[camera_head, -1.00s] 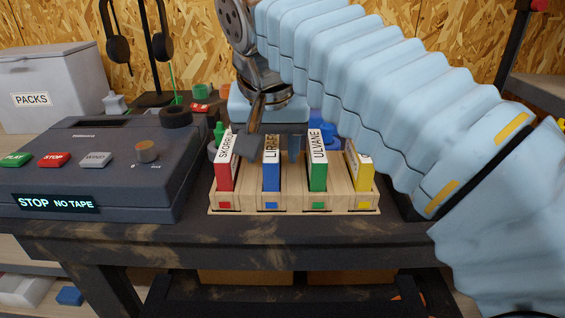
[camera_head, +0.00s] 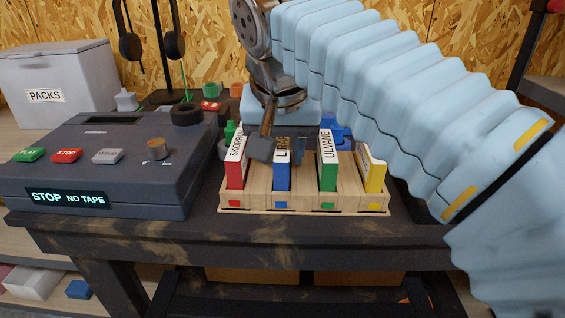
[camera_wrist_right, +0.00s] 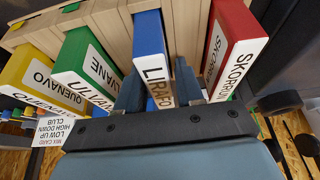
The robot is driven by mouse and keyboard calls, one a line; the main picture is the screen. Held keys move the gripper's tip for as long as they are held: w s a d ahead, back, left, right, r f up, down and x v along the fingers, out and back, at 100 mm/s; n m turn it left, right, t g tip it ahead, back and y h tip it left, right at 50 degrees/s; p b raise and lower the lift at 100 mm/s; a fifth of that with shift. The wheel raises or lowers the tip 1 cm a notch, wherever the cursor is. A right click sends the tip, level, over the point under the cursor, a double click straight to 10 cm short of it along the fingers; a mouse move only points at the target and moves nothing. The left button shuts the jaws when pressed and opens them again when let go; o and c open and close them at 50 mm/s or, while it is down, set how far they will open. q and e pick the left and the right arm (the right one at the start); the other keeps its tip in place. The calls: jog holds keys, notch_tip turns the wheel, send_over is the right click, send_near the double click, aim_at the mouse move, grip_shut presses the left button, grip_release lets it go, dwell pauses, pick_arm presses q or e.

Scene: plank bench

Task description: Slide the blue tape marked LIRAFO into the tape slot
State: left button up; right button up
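The blue tape (camera_head: 282,176) stands upright in the wooden rack (camera_head: 258,204), between the red and green tapes. My right gripper (camera_head: 280,152) is over the tape's top, one finger on each side. In the right wrist view the fingers (camera_wrist_right: 160,92) straddle the tape with narrow gaps, so it looks open. The dark tape slot (camera_head: 113,120) is in the top of the grey deck (camera_head: 110,185) at left. My left gripper is out of view.
The deck's display (camera_head: 67,198) reads STOP NO TAPE. A grey PACKS box (camera_head: 55,85) and a headphone stand (camera_head: 160,50) are behind.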

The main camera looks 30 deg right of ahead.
grip_shut()
jog(key=shift+r, duration=0.25)
